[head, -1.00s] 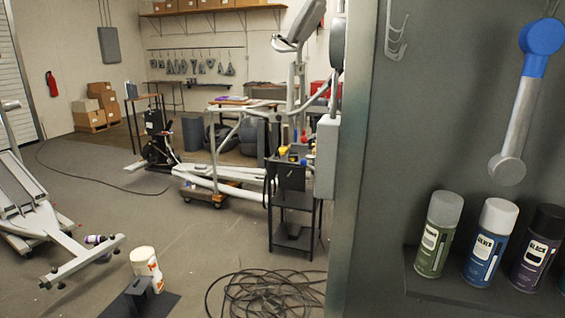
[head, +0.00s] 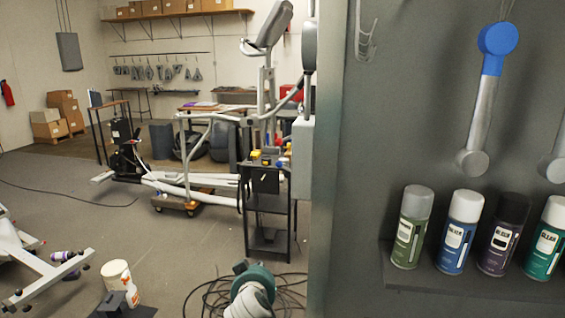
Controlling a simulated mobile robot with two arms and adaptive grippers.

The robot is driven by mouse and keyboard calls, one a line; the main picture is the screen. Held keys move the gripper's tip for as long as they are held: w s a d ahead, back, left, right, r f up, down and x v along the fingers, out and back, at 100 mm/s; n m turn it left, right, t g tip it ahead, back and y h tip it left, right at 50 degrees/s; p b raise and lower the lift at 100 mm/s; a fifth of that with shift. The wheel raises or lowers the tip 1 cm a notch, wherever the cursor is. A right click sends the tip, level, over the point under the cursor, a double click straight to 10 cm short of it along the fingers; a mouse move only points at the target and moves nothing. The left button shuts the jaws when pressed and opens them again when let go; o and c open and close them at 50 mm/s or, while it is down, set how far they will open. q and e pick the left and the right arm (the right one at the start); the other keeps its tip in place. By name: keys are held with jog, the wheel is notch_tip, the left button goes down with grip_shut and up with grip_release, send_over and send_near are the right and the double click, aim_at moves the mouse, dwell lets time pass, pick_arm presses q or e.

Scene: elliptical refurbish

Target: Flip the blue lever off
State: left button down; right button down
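A long silver lever with a round blue end (head: 485,95) hangs in front of the grey panel at the right of the head view. Its blue end is up and its round silver end is down, leaning slightly left. Part of a second silver lever (head: 556,160) shows at the right edge, its top cut off. A white and teal part that looks like my arm rises at the bottom, left of centre. Small dark pieces at its far end may be my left gripper (head: 241,268); their opening cannot be made out. It is well apart from the lever. My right gripper is not seen.
Several spray cans, among them a green one (head: 411,228), stand on a dark shelf (head: 450,283) below the lever. A metal hook (head: 365,42) is on the panel. A dark cart (head: 267,205) stands left. Cables and a white tub (head: 121,283) lie on the floor.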

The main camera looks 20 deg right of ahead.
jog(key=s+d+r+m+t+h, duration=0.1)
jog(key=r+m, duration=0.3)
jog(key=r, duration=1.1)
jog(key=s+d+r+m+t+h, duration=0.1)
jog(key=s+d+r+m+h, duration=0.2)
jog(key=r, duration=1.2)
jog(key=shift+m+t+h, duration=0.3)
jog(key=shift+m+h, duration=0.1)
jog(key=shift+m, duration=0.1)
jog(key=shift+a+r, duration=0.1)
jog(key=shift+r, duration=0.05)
